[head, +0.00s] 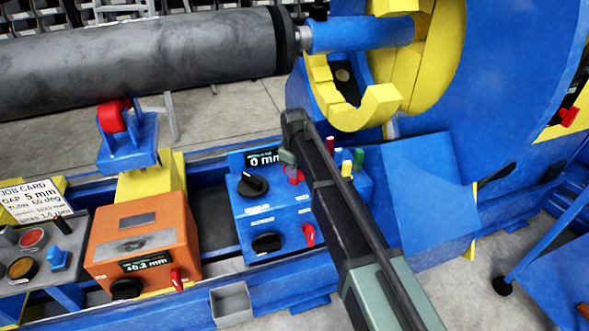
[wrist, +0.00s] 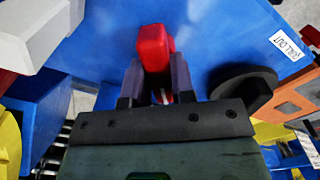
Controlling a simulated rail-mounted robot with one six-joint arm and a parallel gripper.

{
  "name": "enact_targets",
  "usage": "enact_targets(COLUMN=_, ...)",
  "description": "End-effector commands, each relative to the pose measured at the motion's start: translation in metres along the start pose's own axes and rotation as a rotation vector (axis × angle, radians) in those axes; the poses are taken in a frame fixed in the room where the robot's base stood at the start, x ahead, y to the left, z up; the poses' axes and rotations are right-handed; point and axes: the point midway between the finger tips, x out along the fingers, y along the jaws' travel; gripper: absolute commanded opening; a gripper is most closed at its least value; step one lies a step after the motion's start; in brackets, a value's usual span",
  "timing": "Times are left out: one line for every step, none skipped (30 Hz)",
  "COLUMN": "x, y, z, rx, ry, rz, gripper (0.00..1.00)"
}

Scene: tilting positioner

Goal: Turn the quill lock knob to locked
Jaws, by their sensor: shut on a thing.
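A small red knob (wrist: 154,48) sits between the two dark fingers of my gripper (wrist: 157,85) in the wrist view, and the fingers are shut on it. I take it for the quill lock knob, though no label for it is readable. In the head view the red knob (head: 296,177) shows partly at the top right of the blue control box (head: 241,217), below my gripper (head: 289,160). My arm comes in from the lower right and hides part of the box. Which way the knob is turned cannot be told.
A black dial (head: 253,185) is left of the held knob, below a 0 mm display (head: 263,157). Another black knob (head: 267,243) and a red lever (head: 308,235) are lower on the box. Coloured posts (head: 346,168) stand to the right. An orange unit (head: 143,242) is at left.

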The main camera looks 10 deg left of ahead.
Motion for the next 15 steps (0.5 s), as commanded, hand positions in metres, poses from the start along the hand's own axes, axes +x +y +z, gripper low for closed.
enact_targets(x=0.0001, y=-0.0002, z=0.0002, rx=0.039, ry=0.000, rz=0.000, gripper=0.00)
enact_targets(x=0.0001, y=-0.0002, z=0.0002, rx=0.068, ry=0.000, rz=0.000, gripper=0.00)
enact_targets(x=0.0001, y=-0.0002, z=0.0002, rx=0.106, ry=0.000, rz=0.000, gripper=0.00)
enact_targets(x=0.0001, y=-0.0003, z=0.0002, rx=0.134, ry=0.000, rz=0.000, gripper=0.00)
enact_targets(x=0.0001, y=-0.0003, z=0.0002, rx=0.163, ry=0.000, rz=0.000, gripper=0.00)
enact_targets(x=0.0002, y=-0.0002, z=0.0002, rx=0.201, ry=0.000, rz=0.000, gripper=0.00)
enact_targets(x=0.0002, y=-0.0002, z=0.0002, rx=0.229, ry=0.000, rz=0.000, gripper=0.00)
enact_targets(x=0.0002, y=-0.0003, z=0.0002, rx=0.257, ry=0.000, rz=-0.001, gripper=0.00)
enact_targets(x=0.0002, y=-0.0003, z=0.0002, rx=0.293, ry=0.000, rz=-0.001, gripper=0.00)
enact_targets(x=0.0002, y=-0.0003, z=0.0002, rx=0.321, ry=0.000, rz=-0.001, gripper=0.00)
enact_targets(x=0.0002, y=-0.0003, z=0.0002, rx=0.347, ry=0.000, rz=-0.001, gripper=0.00)
enact_targets(x=0.0002, y=-0.0003, z=0.0002, rx=0.381, ry=0.000, rz=-0.001, gripper=0.00)
enact_targets(x=0.0002, y=-0.0003, z=0.0002, rx=0.406, ry=0.000, rz=-0.001, gripper=0.00)
enact_targets(x=0.0002, y=-0.0003, z=0.0002, rx=0.430, ry=0.000, rz=-0.001, gripper=0.00)
enact_targets(x=0.0002, y=-0.0003, z=0.0002, rx=0.461, ry=0.000, rz=-0.001, gripper=0.00)
